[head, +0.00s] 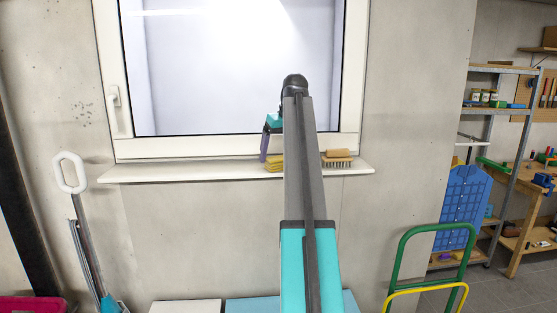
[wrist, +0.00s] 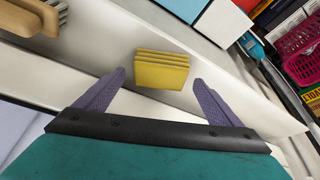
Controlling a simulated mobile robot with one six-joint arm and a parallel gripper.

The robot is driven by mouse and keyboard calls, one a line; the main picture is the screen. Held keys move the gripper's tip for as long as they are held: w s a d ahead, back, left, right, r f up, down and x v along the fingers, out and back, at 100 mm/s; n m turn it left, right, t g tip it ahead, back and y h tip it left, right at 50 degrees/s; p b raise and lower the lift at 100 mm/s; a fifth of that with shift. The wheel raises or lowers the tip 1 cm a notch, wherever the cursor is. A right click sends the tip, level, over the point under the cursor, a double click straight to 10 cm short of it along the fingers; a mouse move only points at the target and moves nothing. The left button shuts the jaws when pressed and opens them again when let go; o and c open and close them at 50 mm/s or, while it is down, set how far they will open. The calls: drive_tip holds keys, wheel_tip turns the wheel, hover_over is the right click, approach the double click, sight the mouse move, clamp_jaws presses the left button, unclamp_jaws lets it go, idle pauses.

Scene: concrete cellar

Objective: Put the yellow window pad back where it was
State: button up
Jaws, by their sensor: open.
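The yellow window pad (wrist: 160,70) lies on the white window sill (head: 130,173). It has a ribbed, layered look. In the head view the pad (head: 273,163) is partly hidden behind my arm. My gripper (wrist: 160,85) is open, with its two purple fingers on either side of the pad and the pad at or just beyond the fingertips. I see no finger touching it. In the head view one purple finger (head: 264,148) shows just left of the pad, and the other is hidden by my arm.
A wooden brush (head: 337,158) lies on the sill to the right of the pad. The white-framed window (head: 356,80) rises behind the sill. The sill's left part is bare. Boxes (head: 186,306) stand below, and a green hand truck (head: 402,250) stands at right.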

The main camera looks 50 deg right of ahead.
drive_tip(key=b+v, duration=0.2)
drive_tip(key=v, duration=0.7)
drive_tip(key=shift+s+r+b, duration=0.15)
drive_tip(key=shift+r+b, duration=0.15)
drive_tip(key=shift+b, duration=0.05)
drive_tip(key=shift+a+f, duration=0.1)
drive_tip(key=shift+a, duration=0.05)
idle(0.4)
